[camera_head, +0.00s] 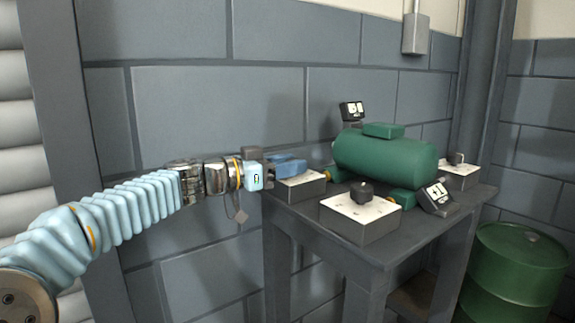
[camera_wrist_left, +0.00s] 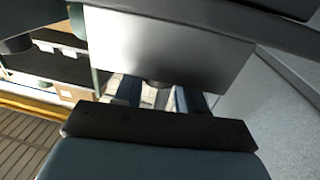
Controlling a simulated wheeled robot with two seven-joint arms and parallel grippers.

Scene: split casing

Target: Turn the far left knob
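The far left knob box (camera_head: 308,189) has a pale top and sits at the left back edge of the table (camera_head: 335,243). Its knob is hidden behind my left gripper in the head view. My left gripper (camera_head: 290,165) reaches in from the left, its blue fingers over that box's top. In the left wrist view, the fingers (camera_wrist_left: 160,97) show partly below a pale grey panel (camera_wrist_left: 170,55). A small dark shape lies between them, too unclear to identify. I cannot tell whether they touch the knob. My right gripper is in neither view.
A nearer box with a black knob (camera_head: 362,191) stands at the table's front. Another knob box (camera_head: 459,174) is at the right. A green tank (camera_head: 390,160) lies between them, with gauges (camera_head: 352,111) (camera_head: 437,197) beside it. A green barrel (camera_head: 515,265) stands right of the table.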

